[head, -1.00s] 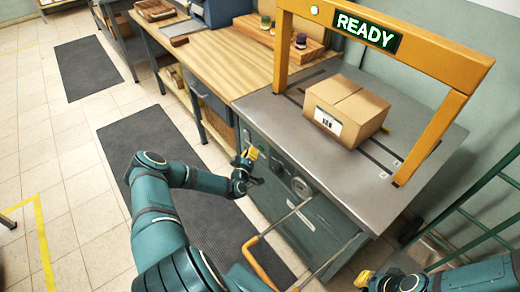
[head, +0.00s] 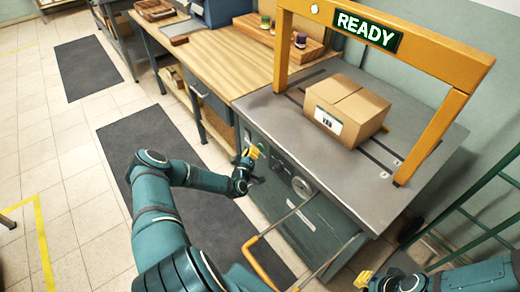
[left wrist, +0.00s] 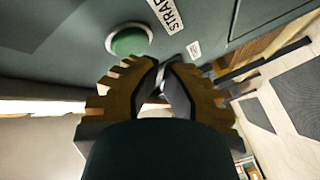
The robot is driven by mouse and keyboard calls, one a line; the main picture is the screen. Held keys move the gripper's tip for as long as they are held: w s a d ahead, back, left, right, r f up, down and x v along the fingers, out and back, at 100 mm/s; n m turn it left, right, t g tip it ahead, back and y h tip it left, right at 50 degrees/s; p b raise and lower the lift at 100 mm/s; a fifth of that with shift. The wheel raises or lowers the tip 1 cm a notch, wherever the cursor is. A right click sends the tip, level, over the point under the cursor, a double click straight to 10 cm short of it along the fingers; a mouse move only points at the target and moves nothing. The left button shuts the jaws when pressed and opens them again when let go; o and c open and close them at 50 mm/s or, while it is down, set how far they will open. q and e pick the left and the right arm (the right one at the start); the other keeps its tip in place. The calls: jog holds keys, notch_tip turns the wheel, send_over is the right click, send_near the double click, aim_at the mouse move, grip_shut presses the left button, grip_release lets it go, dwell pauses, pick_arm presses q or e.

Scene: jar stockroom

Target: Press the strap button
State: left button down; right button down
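The green strap button (left wrist: 130,42) sits in a pale round ring on the dark front panel in the left wrist view. A white label (left wrist: 166,14) reading "STRAP" is beside it. My left gripper (left wrist: 162,66) has its yellow fingers drawn together with nothing held, just below and right of the button, apparently apart from it. In the head view my left gripper (head: 249,155) is at the machine's front panel, near its left edge. My right gripper (head: 364,279) is at the bottom edge, partly cut off; its fingers are too small to read.
A cardboard box (head: 347,108) rests on the strapping machine's grey top (head: 262,104) under the orange arch (head: 435,55). A lit sign (head: 366,31) reads "READY". An orange-ended handle (head: 262,265) juts out in front. A wooden workbench (head: 213,62) adjoins on the left.

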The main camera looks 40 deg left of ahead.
pick_arm(q)
jog(key=shift+w+d+b, duration=0.15)
jog(key=shift+w+b, duration=0.15)
jog(key=shift+w, duration=0.3)
dwell(0.7)
dwell(0.4)
jog(key=shift+s+a, duration=0.2)
jog(key=shift+s, duration=0.65)
jog(key=shift+s+a+p, duration=0.15)
jog(key=shift+s+a, duration=0.1)
jog(key=shift+s, duration=0.55)
jog(key=shift+s+a+p, duration=0.15)
jog(key=shift+s+a, duration=0.05)
jog(key=shift+s, duration=0.6)
jog(key=shift+s+a+p, duration=0.15)
jog(key=shift+s+a, duration=0.1)
jog(key=shift+s, duration=0.55)
